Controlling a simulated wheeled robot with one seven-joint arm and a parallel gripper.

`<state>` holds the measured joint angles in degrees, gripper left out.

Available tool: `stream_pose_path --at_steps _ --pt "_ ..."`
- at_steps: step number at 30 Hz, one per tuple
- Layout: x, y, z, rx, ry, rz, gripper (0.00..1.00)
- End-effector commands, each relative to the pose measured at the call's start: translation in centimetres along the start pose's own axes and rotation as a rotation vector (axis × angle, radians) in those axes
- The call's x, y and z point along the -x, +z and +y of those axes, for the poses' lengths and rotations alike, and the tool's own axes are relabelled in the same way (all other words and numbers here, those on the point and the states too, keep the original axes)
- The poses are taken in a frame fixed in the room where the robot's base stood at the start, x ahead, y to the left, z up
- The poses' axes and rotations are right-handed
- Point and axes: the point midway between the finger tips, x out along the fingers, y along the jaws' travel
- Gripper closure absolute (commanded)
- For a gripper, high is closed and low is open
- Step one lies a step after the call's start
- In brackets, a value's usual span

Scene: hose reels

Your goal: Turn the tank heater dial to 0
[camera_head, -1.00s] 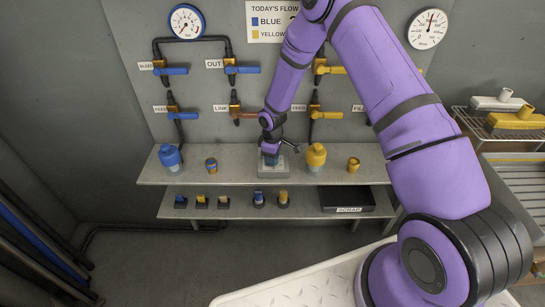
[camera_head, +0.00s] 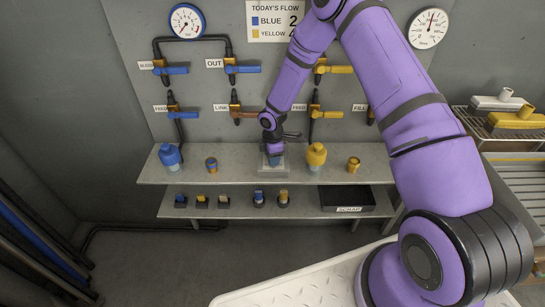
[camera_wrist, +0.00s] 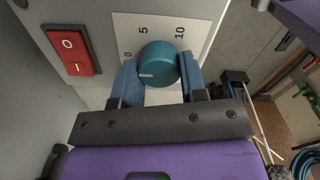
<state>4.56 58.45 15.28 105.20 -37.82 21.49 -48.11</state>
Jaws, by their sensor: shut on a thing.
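The tank heater is a pale grey box (camera_head: 274,172) on the upper shelf, mostly hidden under my gripper in the head view. In the wrist view its teal round dial (camera_wrist: 160,60) sits on a white scale plate (camera_wrist: 152,22) marked 0, 5 and 10. The dial's white mark points left, toward the side where the 0 is printed. My gripper (camera_wrist: 160,78) has its blue fingers on both sides of the dial and is shut on it. In the head view my gripper (camera_head: 273,158) reaches down onto the heater.
A red rocker switch (camera_wrist: 73,50) is beside the dial. On the shelf (camera_head: 225,173), a blue bottle (camera_head: 170,156) stands left and a yellow bottle (camera_head: 316,156) stands close right of my gripper. Valves with blue and yellow handles line the wall behind. A black scrap tray (camera_head: 347,199) is below.

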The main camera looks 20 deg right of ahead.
Motion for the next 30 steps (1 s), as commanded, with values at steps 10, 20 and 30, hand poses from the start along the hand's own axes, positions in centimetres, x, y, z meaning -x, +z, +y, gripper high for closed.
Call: stream_pose_path --at_steps 10,20,30 --pt "0.1 0.0 0.1 0.008 0.003 0.0 0.85" --pt "0.0 0.0 0.1 0.007 0.001 0.0 0.35" --pt "1.7 0.0 0.1 0.006 0.002 0.001 0.35"
